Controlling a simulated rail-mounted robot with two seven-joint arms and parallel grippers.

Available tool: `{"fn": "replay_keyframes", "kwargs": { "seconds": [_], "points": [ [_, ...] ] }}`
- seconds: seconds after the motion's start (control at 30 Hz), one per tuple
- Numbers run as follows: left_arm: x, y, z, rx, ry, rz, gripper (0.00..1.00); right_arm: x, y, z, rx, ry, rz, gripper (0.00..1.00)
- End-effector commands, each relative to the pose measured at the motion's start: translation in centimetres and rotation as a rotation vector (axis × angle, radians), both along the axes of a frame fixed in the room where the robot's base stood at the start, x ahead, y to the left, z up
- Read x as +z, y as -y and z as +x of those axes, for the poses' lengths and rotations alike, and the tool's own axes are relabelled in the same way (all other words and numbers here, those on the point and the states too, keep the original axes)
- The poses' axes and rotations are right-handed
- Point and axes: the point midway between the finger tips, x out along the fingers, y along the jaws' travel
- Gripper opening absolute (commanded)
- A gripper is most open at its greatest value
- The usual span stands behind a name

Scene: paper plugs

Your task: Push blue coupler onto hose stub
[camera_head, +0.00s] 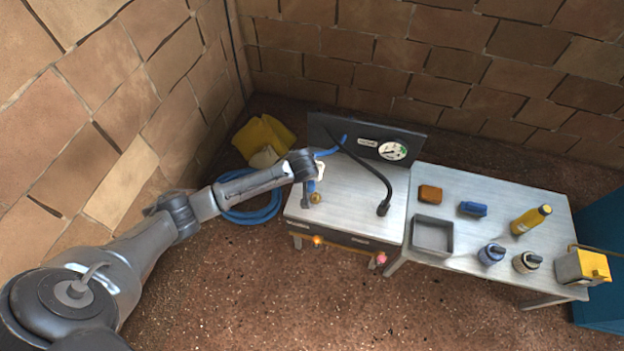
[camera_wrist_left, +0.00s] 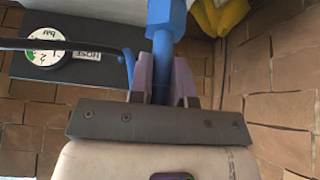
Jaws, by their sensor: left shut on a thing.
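My left gripper (camera_head: 312,178) is over the left part of the metal bench. In the left wrist view its purple-grey fingers (camera_wrist_left: 162,85) are shut on the blue coupler (camera_wrist_left: 165,14), which has a thick faceted end and a thinner shaft between the fingers. In the head view a bit of blue (camera_head: 311,187) shows just below the gripper. A small brass-coloured fitting (camera_head: 315,198) is right beneath it; I cannot tell whether this is the hose stub or whether the coupler touches it. My right gripper is not in view.
A dark panel with a gauge (camera_head: 392,151) stands behind the bench (camera_head: 350,225); a black curved hose (camera_head: 384,190) arches over it. The side table holds a grey tray (camera_head: 432,236), a blue block (camera_head: 472,209) and bottles (camera_head: 530,219). Coiled blue hose (camera_head: 252,215) lies on the floor.

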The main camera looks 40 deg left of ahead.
Motion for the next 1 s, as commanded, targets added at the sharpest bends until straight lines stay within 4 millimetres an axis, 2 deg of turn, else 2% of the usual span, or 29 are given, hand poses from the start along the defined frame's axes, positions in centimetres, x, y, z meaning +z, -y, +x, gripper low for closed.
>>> {"fn": "replay_keyframes", "kwargs": {
  "seconds": [0.1,0.23,0.67,0.9,1.0],
  "points": [
    [0.4,0.2,1.6,-0.024,0.003,-0.001,0.0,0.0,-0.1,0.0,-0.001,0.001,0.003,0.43],
    [0.6,0.6,2.2,-0.043,0.0,-0.001,0.0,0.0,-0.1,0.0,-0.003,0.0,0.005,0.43],
    [0.7,0.7,2.3,-0.045,-0.001,-0.001,0.0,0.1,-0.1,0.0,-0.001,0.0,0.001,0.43],
    [1.0,0.8,2.3,-0.045,-0.002,-0.001,0.0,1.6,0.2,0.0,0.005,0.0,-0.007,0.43],
    [-0.5,0.7,2.3,-0.044,0.0,-0.001,0.0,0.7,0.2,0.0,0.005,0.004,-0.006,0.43]
  ]
}}
